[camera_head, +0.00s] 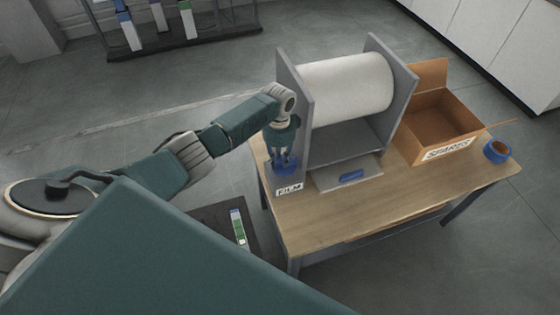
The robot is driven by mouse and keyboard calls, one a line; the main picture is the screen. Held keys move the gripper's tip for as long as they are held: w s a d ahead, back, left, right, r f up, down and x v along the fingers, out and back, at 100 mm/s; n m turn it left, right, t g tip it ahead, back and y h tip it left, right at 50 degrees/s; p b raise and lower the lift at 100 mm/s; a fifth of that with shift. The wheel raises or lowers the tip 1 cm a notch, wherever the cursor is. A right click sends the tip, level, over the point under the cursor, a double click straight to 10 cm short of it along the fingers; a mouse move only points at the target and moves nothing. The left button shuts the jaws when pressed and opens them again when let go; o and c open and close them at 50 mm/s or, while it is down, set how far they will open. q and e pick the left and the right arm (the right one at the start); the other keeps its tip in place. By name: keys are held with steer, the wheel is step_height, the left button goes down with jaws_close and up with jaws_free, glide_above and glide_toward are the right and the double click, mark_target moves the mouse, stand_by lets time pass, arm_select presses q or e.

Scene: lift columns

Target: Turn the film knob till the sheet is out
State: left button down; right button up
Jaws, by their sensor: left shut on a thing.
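The film dispenser (308,100) stands on the wooden table, with a white film roll (350,88) between its two grey side plates. A white label reading FILM (289,188) is low on its left side plate. The blue film knob (287,170) sits on the outside of that plate, just above the label. My left gripper (284,160) reaches down to the knob and is shut on it, hiding part of it. A pale tray (330,178) with a blue piece (352,175) on it is at the front of the dispenser. My right gripper is not in view.
An open cardboard box marked SPARES (447,149) stands right of the dispenser. A blue tape roll (497,151) lies near the table's right end. The front of the wooden table (330,220) is clear. A dark rack (200,45) stands at the back left.

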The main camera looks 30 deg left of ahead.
arm_select(q)
steer(key=m, duration=0.3)
steer(key=shift+w+a+b, duration=0.15)
steer(key=shift+w+b, duration=0.1)
steer(key=shift+b, duration=0.15)
steer(key=m, duration=0.1)
steer(key=m+b, duration=0.1)
steer(key=m, duration=0.1)
steer(key=shift+w+a+m, duration=0.15)
steer(key=shift+w+m, duration=0.15)
steer(key=m+b, duration=0.1)
steer(key=m, duration=0.1)
steer(key=m+b, duration=0.1)
steer(key=m, duration=0.1)
steer(key=shift+w, duration=0.35)
steer(key=shift+w+m, duration=0.1)
steer(key=shift+m, duration=0.8)
steer(key=shift+b, duration=0.3)
steer(key=c, duration=1.5)
jaws_free()
